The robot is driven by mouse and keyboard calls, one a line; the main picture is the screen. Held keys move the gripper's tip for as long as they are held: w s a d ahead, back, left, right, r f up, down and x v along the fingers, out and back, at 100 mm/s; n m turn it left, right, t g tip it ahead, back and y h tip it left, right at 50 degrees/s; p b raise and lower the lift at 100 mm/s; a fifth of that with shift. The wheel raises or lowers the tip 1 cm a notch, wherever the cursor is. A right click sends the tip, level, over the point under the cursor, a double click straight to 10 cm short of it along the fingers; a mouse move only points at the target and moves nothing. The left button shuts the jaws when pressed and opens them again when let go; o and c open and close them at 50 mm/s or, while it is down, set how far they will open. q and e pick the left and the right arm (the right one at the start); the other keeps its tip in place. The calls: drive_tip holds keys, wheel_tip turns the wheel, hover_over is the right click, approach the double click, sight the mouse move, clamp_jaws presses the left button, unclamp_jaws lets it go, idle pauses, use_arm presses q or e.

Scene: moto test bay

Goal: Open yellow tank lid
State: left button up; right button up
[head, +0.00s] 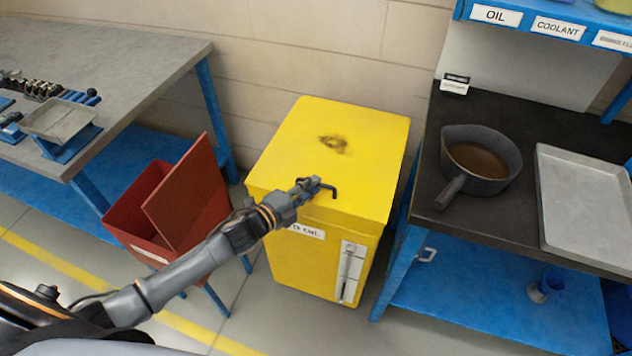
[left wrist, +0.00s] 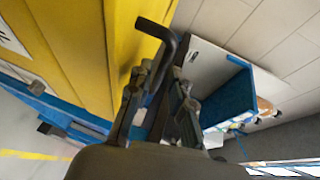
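The yellow tank (head: 318,262) stands on the floor in the middle of the head view. Its yellow lid (head: 285,150) lies flat and closed on top, with a dark stain. A black bent handle (head: 331,189) sticks out at the lid's front edge. My left gripper (head: 309,187) is at this handle. In the left wrist view the handle (left wrist: 163,46) runs down between the fingers of my left gripper (left wrist: 160,90); whether they press on it I cannot tell. My right gripper is not in view.
A red bin (head: 150,207) with a tilted lid stands left of the tank, by a grey workbench (head: 130,50). To the right, a black-topped bench (head: 480,110) bears a dark pan (head: 480,180) and a grey tray (head: 590,200). A wall is behind the tank.

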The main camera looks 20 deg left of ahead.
use_arm(q)
drive_tip(key=shift+x, duration=0.95)
drive_tip(key=shift+w+d, duration=0.1)
drive_tip(key=shift+w, duration=0.1)
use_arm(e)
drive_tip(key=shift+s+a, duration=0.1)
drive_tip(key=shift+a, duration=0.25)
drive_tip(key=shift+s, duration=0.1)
use_arm(q)
clamp_jaws()
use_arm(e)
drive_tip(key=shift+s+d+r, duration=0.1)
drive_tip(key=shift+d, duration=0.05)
